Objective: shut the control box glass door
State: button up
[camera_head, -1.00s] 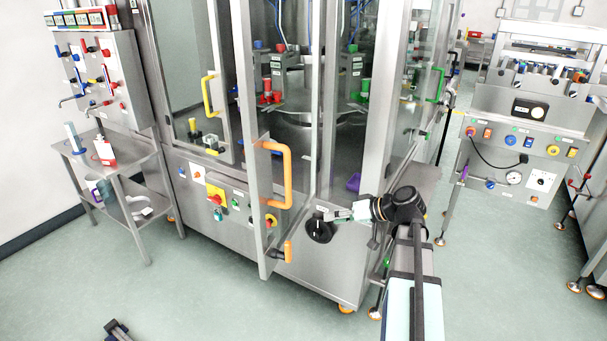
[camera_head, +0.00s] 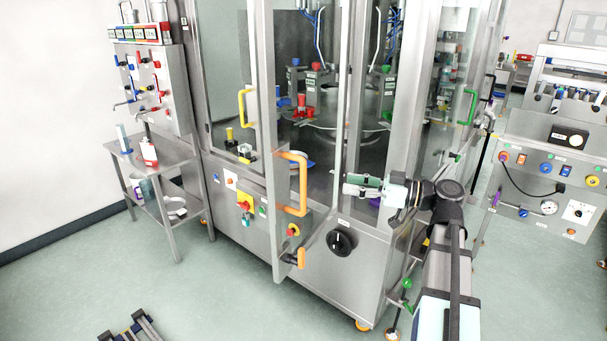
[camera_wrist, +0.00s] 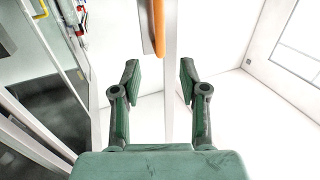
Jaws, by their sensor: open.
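The glass door with the orange handle (camera_head: 294,185) stands swung open from the steel machine in the head view. Its steel edge post (camera_head: 283,250) juts towards the camera. My gripper (camera_head: 348,189) is open and empty, to the right of the handle and apart from it in the picture. In the wrist view the green fingers of my gripper (camera_wrist: 159,76) are spread. The orange handle (camera_wrist: 153,28) and the door post (camera_wrist: 169,110) appear beyond and between them. Whether a finger touches the door cannot be told.
A black rotary knob (camera_head: 341,242) is on the cabinet front below my gripper. A yellow-handled door (camera_head: 242,110) is to the left and a green handle (camera_head: 468,107) to the right. A side table (camera_head: 150,185) stands at left.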

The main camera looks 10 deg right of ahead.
jog(key=p+x, duration=0.3)
jog(key=x, duration=1)
jog(key=shift+w+a+p, duration=0.15)
jog(key=shift+a+p, duration=0.05)
jog(key=shift+p, duration=0.2)
grip_shut()
